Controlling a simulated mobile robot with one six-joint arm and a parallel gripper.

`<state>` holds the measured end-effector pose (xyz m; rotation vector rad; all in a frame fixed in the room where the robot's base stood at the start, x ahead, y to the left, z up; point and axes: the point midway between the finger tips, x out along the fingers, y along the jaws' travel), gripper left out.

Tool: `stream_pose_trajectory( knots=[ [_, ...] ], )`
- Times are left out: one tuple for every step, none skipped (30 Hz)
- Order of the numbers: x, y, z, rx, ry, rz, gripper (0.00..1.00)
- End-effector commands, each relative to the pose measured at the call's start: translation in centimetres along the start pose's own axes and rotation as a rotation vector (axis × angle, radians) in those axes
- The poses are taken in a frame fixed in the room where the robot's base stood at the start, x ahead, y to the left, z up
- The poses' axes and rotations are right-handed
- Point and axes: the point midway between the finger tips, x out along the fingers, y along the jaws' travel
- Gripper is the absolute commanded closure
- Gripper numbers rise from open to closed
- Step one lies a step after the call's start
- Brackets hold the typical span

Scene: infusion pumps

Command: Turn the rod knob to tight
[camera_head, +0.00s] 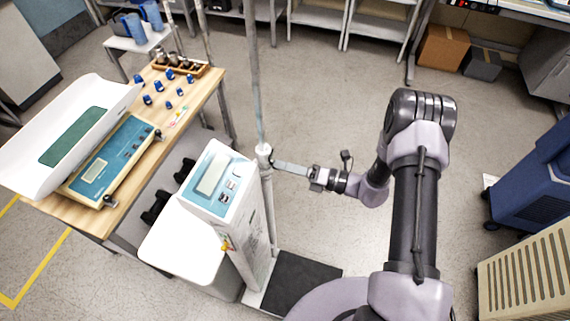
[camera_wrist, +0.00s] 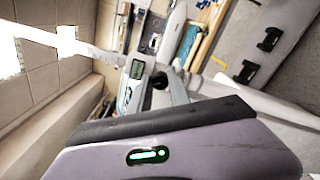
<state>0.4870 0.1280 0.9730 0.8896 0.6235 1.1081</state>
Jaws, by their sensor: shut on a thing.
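A grey vertical rod (camera_head: 255,75) stands beside a white column unit with a blue panel (camera_head: 211,182). A pale collar (camera_head: 264,152) sits around the rod at the unit's top right. My gripper (camera_head: 277,165) reaches in from the right, and its fingertips are at the rod just below the collar. In the wrist view, a small black knob (camera_wrist: 160,80) shows at the tip of the grey finger. My gripper appears shut on this knob. The fingers hide part of it, so its turn position cannot be read.
A wooden table (camera_head: 200,97) at the left holds a baby scale (camera_head: 110,160) and several small blue-topped items. A blue cabinet (camera_head: 530,180) and a beige slatted box (camera_head: 525,270) are at the right. The floor behind my arm is clear.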

Motion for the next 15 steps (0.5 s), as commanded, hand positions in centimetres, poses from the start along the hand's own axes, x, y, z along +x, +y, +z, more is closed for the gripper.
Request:
stream_pose_trajectory(
  knots=[
    [-0.01, 0.05, 0.01, 0.041, 0.001, 0.0, 1.0],
    [-0.01, 0.05, 0.0, 0.069, 0.001, 0.0, 1.0],
    [-0.01, 0.04, 0.0, 0.105, 0.001, 0.0, 1.0],
    [-0.01, 0.03, -0.01, 0.133, 0.001, 0.0, 1.0],
    [-0.01, 0.02, -0.02, 0.16, 0.001, 0.0, 1.0],
    [-0.01, 0.0, -0.03, 0.195, 0.001, 0.0, 1.0],
    [-0.01, -0.01, -0.04, 0.221, 0.001, 0.0, 1.0],
    [-0.01, -0.02, -0.05, 0.245, 0.001, 0.0, 1.0],
    [-0.01, -0.03, -0.06, 0.277, 0.001, 0.0, 1.0],
    [-0.01, -0.04, -0.06, 0.299, 0.001, 0.0, 1.0],
    [-0.01, -0.04, -0.06, 0.322, 0.001, 0.0, 1.0],
    [-0.01, -0.05, -0.06, 0.35, 0.001, 0.0, 1.0],
    [-0.01, -0.06, -0.06, 0.369, 0.001, 0.0, 1.0],
    [-0.01, -0.07, -0.06, 0.388, 0.001, 0.0, 1.0],
    [-0.01, -0.08, -0.06, 0.411, 0.001, 0.0, 1.0]
  ],
)
